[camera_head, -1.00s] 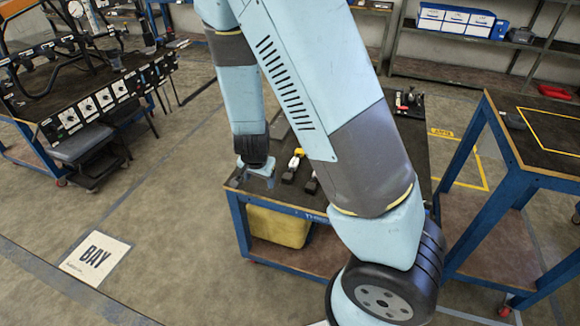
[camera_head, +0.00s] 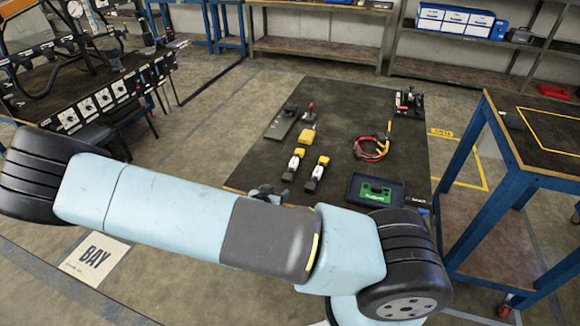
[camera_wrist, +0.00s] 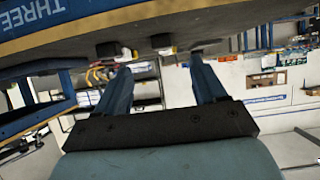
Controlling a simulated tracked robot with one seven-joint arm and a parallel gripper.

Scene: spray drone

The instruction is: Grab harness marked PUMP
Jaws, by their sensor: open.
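No PUMP marking is legible, so I cannot tell which item is the harness. Two similar black, white and yellow pieces, the left one (camera_head: 293,164) and the right one (camera_head: 317,174), lie side by side on the dark table (camera_head: 345,105). A loose coil of red and yellow cable (camera_head: 371,150) lies to their right. My gripper (camera_wrist: 162,84) is open and empty, its two fingers pointing toward the table's edge in the wrist view. In the head view my arm crosses in front of the table's near edge and hides most of the gripper.
A black tray with a green item (camera_head: 375,193) sits at the table's near right. A yellow block (camera_head: 308,136) and a grey plate (camera_head: 281,122) lie farther back. A blue-framed bench (camera_head: 545,140) stands close on the right.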

